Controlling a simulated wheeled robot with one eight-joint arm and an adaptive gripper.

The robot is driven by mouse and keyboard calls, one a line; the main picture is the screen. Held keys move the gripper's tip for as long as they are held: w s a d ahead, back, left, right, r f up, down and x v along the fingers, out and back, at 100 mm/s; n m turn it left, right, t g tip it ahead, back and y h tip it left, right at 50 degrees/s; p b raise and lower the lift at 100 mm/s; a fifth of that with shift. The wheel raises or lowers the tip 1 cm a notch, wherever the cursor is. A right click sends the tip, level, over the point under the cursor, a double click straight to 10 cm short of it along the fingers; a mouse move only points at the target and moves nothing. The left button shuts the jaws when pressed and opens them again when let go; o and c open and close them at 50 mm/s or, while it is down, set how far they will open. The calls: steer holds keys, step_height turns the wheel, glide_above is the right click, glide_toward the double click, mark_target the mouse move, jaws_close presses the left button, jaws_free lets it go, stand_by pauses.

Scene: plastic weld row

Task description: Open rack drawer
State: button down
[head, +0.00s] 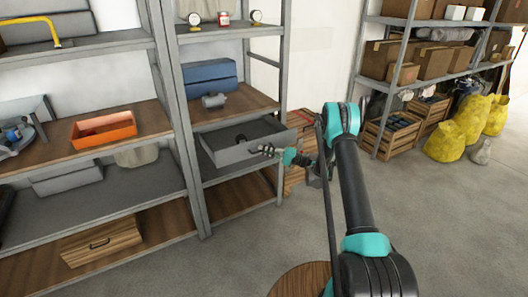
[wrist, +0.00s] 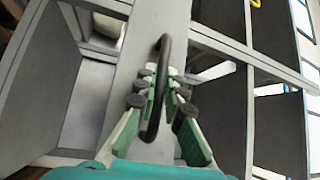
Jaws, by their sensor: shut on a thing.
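The rack drawer (head: 240,152) is a grey box in the metal rack, pulled partly out so that its inside shows in the head view. Its grey front also shows in the wrist view (wrist: 135,55). A black bar handle (wrist: 163,52) runs along that front, between my gripper's fingers. My gripper (head: 268,151) is at the drawer front, shut on the handle; in the wrist view its green-and-grey fingers (wrist: 165,93) lie on both sides of the bar. In the head view the handle is mostly hidden by the fingers.
The rack's grey upright (head: 283,90) stands close behind my gripper. An orange tray (head: 103,131) and a blue box (head: 210,77) lie on shelves. Wooden crates (head: 390,137) and yellow sacks (head: 447,141) stand at the right. The floor (head: 430,215) before the rack is clear.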

steer(key=shift+w+d, duration=0.1)
steer(key=c, duration=1.6)
jaws_free()
steer(key=v, duration=1.2)
steer(key=shift+r, duration=0.1)
